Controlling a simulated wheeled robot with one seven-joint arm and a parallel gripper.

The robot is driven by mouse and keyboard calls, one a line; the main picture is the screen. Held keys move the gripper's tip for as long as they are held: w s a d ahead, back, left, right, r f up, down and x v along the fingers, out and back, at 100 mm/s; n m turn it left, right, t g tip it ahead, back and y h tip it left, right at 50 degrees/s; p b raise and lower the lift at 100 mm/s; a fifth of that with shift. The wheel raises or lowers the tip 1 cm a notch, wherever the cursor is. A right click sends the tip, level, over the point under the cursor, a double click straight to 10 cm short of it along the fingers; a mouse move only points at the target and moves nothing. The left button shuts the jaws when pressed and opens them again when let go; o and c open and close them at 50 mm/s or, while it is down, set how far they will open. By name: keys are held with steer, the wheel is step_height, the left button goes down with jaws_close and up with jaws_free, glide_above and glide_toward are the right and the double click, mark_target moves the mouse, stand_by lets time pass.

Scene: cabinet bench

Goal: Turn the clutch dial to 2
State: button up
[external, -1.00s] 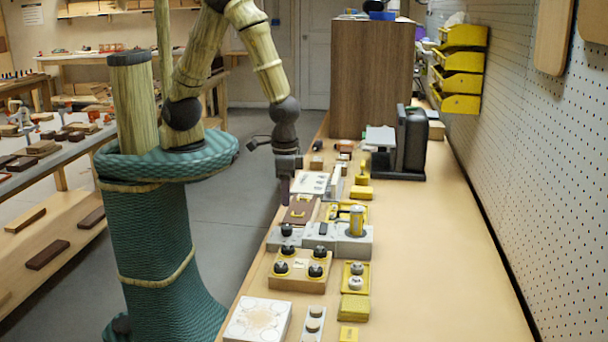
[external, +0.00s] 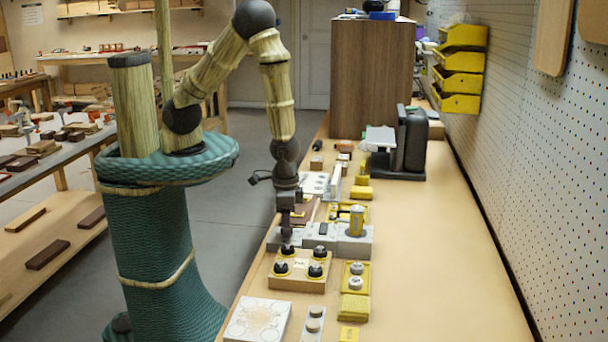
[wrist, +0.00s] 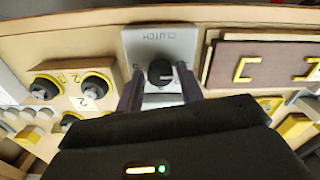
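The clutch dial (wrist: 160,73) is a round black knob with a pale mark, on a grey plate (wrist: 158,42) lettered CLUTCH. In the wrist view my gripper (wrist: 160,82) is open, with one dark finger on each side of the dial. Small gaps seem to show between fingers and knob; I cannot tell if either touches. Most of the plate's numbers are hidden or too small to read. In the external view my gripper (external: 286,232) points down over the grey plate (external: 273,241), and its fingers hide the dial.
A wooden board with several black knobs (external: 316,270) sits close in front of the clutch plate. A brown panel with yellow handles (wrist: 265,65) lies beside the plate. The bench's right side is clear.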

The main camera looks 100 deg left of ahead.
steer(key=c, duration=0.6)
steer(key=shift+m, duration=0.3)
steer(key=m, duration=0.4)
steer(key=shift+m, duration=2.1)
steer(key=o, duration=1)
